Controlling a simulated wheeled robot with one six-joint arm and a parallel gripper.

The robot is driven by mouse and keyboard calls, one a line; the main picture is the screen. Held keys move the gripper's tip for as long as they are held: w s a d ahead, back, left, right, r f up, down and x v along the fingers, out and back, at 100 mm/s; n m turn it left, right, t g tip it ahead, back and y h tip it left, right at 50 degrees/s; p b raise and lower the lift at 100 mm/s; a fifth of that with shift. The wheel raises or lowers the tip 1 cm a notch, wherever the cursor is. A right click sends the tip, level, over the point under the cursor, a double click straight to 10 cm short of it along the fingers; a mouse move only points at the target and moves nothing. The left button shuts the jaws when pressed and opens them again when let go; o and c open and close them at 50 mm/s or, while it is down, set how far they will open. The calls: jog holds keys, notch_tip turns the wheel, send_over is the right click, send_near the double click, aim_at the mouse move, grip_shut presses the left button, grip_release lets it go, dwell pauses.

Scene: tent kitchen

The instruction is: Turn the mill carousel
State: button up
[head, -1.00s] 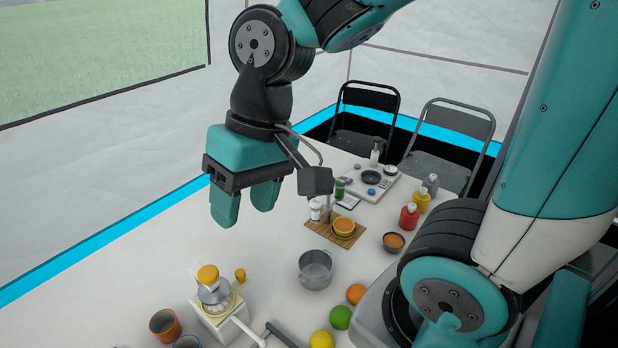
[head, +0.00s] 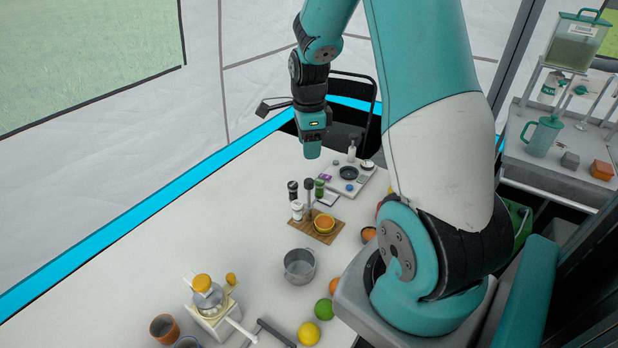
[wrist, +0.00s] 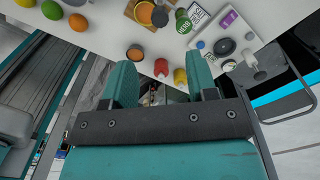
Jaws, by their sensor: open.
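A group of mills stands on or by a wooden board (head: 328,233) near the table's middle: a black-topped one (head: 292,190), a white one (head: 297,211) and a green one (head: 319,188), around a dark upright post (head: 308,187). I cannot tell how they are joined. My gripper (head: 312,151) is above the table beyond the mills, pointing down, apart from them. In the wrist view its two fingers stand apart with nothing held. The green mill (wrist: 183,22) and the board's edge (wrist: 130,10) show at the top there.
An orange bowl (head: 324,223) sits on the board. A pot (head: 299,265), fruit (head: 309,333) and a yellow-topped machine (head: 205,295) are nearer. A scale-like plate (head: 345,177) lies behind. Red (wrist: 160,69) and yellow (wrist: 180,77) bottles show beyond the fingers.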

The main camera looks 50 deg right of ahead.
aim_at(309, 180)
notch_tip(309, 180, down, 11)
jog(key=shift+f+p, duration=0.1)
jog(key=shift+p, duration=0.45)
jog(key=c, duration=0.9)
